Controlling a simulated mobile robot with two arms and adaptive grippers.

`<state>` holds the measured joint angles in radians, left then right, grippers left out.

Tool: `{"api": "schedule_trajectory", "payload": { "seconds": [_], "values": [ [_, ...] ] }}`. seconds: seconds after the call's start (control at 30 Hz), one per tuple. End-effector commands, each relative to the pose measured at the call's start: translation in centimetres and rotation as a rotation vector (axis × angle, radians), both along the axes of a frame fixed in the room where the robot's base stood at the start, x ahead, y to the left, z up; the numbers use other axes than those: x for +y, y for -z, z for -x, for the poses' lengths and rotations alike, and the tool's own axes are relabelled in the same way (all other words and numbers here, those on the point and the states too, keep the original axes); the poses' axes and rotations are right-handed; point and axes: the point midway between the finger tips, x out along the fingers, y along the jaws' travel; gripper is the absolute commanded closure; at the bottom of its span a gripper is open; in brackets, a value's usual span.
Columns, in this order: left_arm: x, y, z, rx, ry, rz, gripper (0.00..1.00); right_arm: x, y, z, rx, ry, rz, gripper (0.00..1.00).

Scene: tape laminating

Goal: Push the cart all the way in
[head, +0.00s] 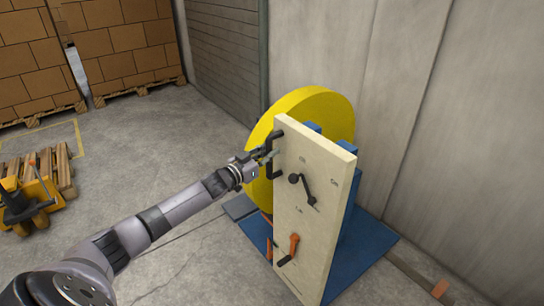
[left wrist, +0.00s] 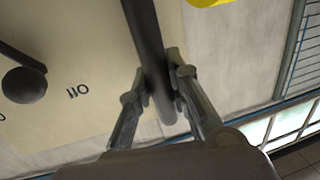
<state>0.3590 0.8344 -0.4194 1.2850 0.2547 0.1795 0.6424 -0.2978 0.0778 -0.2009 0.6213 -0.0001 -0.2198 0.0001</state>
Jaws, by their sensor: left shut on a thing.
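The cart is a tall cream panel (head: 318,205) with a blue frame behind it and a large yellow roll (head: 320,105). A black handle (head: 274,157) runs along the panel's left edge. My left gripper (head: 268,153) reaches it from the left and is shut on it. In the left wrist view the dark handle bar (left wrist: 150,40) passes between the two fingers of the left gripper (left wrist: 163,78). My right gripper is not in view.
The cart stands on a blue base (head: 360,260) near the grey wall (head: 410,120). A black lever (head: 303,188) and an orange lever (head: 289,250) sit on the panel. A yellow pallet truck (head: 35,200) and stacked boxes (head: 100,40) are at the left. The floor between is clear.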

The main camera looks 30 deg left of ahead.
Motion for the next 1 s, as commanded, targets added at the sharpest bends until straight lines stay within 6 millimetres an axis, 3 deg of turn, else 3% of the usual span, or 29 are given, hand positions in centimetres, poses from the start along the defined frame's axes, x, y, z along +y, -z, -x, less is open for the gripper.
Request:
{"api": "schedule_trajectory", "payload": {
  "seconds": [0.47,0.5,0.77,1.0],
  "values": [
    [1.26,-0.09,-0.23,0.005,-0.017,-0.007,1.00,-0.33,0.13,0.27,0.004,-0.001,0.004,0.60],
    [1.27,-0.11,-0.23,0.005,-0.017,-0.007,0.80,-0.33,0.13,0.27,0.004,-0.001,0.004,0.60],
    [1.12,-0.14,-0.23,0.003,-0.014,-0.006,0.63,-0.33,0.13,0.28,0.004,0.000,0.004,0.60],
    [0.98,-0.12,-0.22,0.003,-0.011,-0.006,0.62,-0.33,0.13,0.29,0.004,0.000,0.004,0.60]
  ]
}}
